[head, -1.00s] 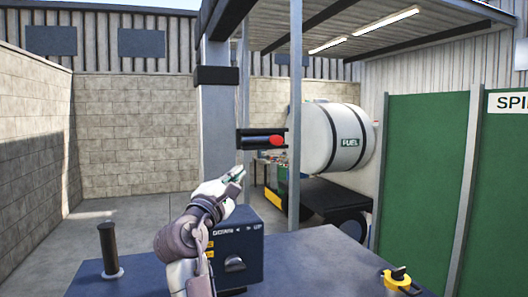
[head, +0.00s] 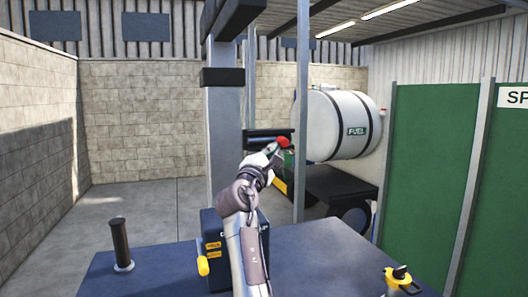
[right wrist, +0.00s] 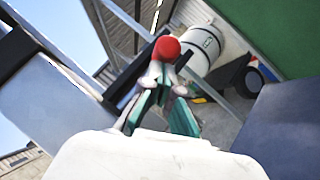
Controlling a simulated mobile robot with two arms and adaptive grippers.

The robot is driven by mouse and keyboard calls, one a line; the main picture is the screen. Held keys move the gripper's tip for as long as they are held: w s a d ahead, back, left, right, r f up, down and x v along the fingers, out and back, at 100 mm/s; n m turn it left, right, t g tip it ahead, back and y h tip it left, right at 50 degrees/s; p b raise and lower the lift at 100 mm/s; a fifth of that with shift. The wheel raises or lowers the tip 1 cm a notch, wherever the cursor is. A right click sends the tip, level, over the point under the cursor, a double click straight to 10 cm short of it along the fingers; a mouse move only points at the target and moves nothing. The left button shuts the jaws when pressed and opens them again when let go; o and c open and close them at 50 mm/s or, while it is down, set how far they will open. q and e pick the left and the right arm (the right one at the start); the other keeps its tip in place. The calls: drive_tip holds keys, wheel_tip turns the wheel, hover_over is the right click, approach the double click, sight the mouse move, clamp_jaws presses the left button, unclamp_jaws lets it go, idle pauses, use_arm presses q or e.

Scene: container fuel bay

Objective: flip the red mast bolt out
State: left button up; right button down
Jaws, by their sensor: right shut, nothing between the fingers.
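The red mast bolt (head: 283,141) is a rounded red knob at the right end of a black bracket (head: 258,135) beside the grey mast (head: 223,150). It also shows in the right wrist view (right wrist: 166,48), straight ahead of the fingertips. My right gripper (head: 276,154) is at the knob, just below it in the head view. In the right wrist view its green-padded fingers (right wrist: 160,78) come together, with nothing between them. The tips overlap the knob's lower edge; whether they touch it I cannot tell. My left gripper is not in view.
A dark blue deck (head: 320,262) carries a control box (head: 212,226), a black post (head: 121,245) and a yellow-based switch (head: 400,278). A thin upright post (head: 301,110) stands close right of the knob. Behind it is the white fuel tank (head: 337,125). Green panels (head: 432,170) stand at right.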

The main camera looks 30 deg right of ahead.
drive_tip(key=shift+w, duration=0.1)
drive_tip(key=shift+d, duration=0.1)
drive_tip(key=d+p, duration=0.1)
drive_tip(key=d, duration=0.1)
drive_tip(key=s+d+p, duration=0.1)
drive_tip(key=d, duration=0.1)
drive_tip(key=shift+s+d, duration=0.1)
drive_tip(key=shift+d, duration=0.2)
